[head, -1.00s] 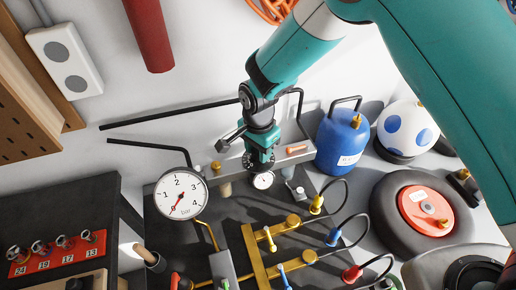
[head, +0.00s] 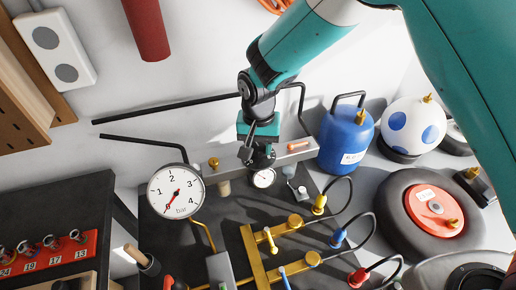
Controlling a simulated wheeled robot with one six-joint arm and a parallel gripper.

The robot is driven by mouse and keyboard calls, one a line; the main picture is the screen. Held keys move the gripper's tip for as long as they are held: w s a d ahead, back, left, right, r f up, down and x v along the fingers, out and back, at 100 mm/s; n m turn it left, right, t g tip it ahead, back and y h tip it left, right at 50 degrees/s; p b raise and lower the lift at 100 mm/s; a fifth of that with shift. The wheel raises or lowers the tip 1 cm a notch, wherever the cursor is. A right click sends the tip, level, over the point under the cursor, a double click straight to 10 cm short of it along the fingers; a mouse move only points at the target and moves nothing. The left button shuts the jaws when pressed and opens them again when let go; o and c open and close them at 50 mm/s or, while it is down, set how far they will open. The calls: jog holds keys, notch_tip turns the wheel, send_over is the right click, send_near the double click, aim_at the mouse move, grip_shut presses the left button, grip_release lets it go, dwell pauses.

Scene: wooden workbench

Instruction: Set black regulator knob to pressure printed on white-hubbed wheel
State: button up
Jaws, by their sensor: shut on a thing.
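My gripper (head: 258,150) points down at the regulator on the grey metal rail and is shut on the black regulator knob (head: 259,161), mostly hidden under the jaws. A small white gauge (head: 263,178) sits just below it. The large white bar gauge (head: 176,191) to the left is marked 0 to 4; its red needle points at about 0. A wheel with a red hub (head: 437,207) lies at the right, with a white label too small to read. Another wheel (head: 480,274) is cut off at the lower right. I cannot make out a white hub or its printed pressure.
A blue tank (head: 345,142) and a white ball with blue spots (head: 411,127) stand right of the rail. A red socket rack (head: 50,253) is at lower left.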

aim_at(258, 146)
jog(key=n+b, duration=0.1)
jog(key=n, duration=0.4)
jog(key=shift+b, duration=0.4)
jog(key=shift+n+b, duration=0.55)
jog(key=shift+n, duration=1.95)
jog(key=o, duration=0.9)
jog(key=shift+r, duration=0.1)
notch_tip(258, 146, up, 17)
jog(key=b, duration=0.3)
jog(key=shift+r+b, duration=0.15)
jog(key=shift+b, duration=0.15)
